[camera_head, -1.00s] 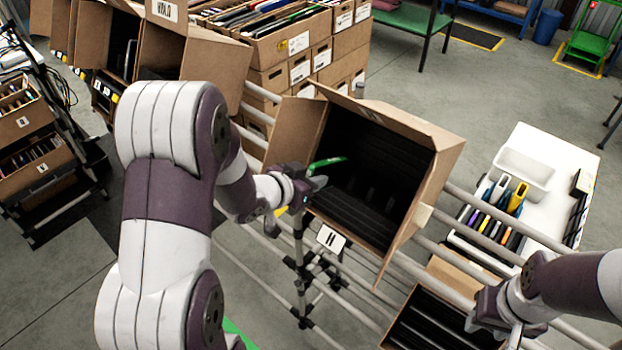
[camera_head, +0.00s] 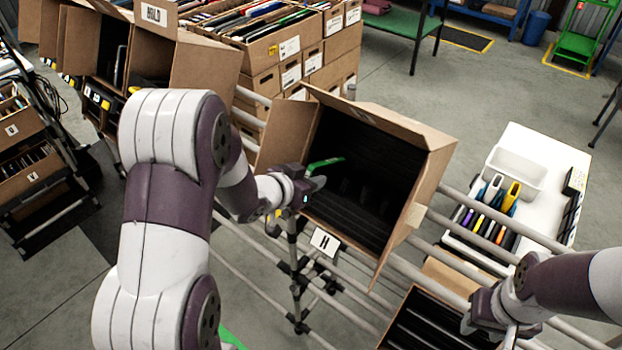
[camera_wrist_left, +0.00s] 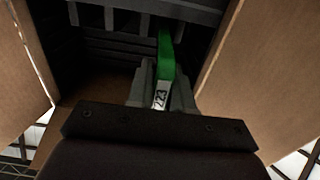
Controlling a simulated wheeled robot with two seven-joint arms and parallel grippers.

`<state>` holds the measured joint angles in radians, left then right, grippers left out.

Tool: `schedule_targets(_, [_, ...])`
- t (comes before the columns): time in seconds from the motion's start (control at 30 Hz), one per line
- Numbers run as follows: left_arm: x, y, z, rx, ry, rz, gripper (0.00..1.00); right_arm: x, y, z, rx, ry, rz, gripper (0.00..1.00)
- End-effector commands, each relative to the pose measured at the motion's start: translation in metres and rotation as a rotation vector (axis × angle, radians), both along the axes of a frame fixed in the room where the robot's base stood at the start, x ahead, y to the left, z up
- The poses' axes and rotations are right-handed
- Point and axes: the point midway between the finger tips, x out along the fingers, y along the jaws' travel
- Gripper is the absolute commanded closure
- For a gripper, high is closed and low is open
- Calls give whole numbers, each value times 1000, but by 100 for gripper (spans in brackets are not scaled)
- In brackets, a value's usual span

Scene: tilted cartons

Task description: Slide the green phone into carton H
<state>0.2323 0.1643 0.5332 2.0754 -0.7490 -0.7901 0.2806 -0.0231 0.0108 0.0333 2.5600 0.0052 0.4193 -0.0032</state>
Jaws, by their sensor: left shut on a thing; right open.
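The green phone (camera_head: 325,162) is held in my left gripper (camera_head: 311,186), which is shut on it at the mouth of carton H. In the left wrist view the green phone (camera_wrist_left: 166,62) points into the dark carton, with a white label reading 223 between the fingers (camera_wrist_left: 163,92). Carton H (camera_head: 430,180) is a tilted brown box with open flaps and a black slotted inside. Its tag (camera_head: 325,241) reads H. How deep the phone reaches inside is hard to tell. My right gripper (camera_head: 490,325) is open at the lower right, partly cut off by the frame edge.
Another carton (camera_head: 425,325) sits below carton H. Grey rails run beneath the cartons.

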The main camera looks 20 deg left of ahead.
Motion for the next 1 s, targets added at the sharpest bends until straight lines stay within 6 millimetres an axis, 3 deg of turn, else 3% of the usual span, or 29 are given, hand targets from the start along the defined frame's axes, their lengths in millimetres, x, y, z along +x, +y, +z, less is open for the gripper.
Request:
schedule_targets(0.53, [21,-7,-12,0,-2,0,100,0,0,-11,0,0,0,57])
schedule_targets(1.0, [22,-8,-12,-1,-2,0,100,0,0,-11,0,0,0,57])
